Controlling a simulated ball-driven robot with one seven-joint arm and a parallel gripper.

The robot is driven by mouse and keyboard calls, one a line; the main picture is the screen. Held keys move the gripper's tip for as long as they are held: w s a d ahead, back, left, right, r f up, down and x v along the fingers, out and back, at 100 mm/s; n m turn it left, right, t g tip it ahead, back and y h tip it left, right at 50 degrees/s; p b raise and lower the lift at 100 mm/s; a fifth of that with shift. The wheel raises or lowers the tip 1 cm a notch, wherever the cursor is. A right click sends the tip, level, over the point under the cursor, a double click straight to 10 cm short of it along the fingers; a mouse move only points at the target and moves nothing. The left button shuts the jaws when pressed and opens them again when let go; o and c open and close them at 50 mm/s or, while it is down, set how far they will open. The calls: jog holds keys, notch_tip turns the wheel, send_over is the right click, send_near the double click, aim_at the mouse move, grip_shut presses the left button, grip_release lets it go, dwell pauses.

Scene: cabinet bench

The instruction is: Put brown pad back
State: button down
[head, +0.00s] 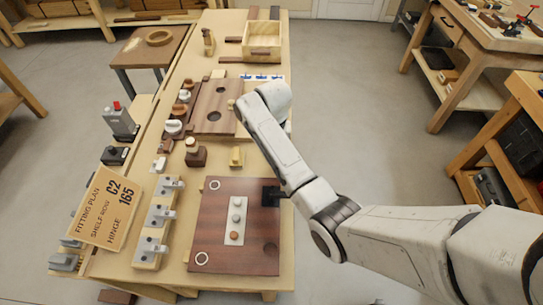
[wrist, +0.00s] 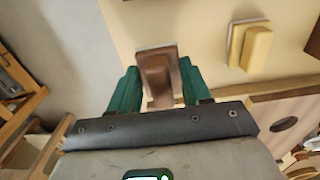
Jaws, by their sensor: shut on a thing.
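In the wrist view, the green fingers of my gripper (wrist: 158,78) stand on both sides of a brown pad (wrist: 157,62), shut on it. A pale edge shows around the pad's top. Whether it touches the bench or is lifted is unclear. A yellow pad (wrist: 250,45) on a pale base lies to the right of it, apart. The yellow pad also shows in the head view (head: 236,156). There the arm hides my gripper and the brown pad.
A brown board (head: 211,108) with round holes lies beyond the yellow pad. A larger brown board (head: 213,252) with a white strip and a black block (head: 271,196) lies nearer. A sign (head: 111,207), metal fixtures (head: 153,236) and several knobs line the left. Floor is open right of the bench.

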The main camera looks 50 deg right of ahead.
jog(key=shift+w+f, duration=0.4)
jog(key=shift+f, duration=0.1)
jog(key=shift+f+p, duration=0.3)
jog(key=shift+f, duration=1.15)
jog(key=shift+f, duration=0.1)
jog(key=c, duration=0.5)
grip_release()
notch_tip(320, 180, up, 12)
jog(key=shift+r, duration=0.15)
jog(key=shift+a, duration=0.1)
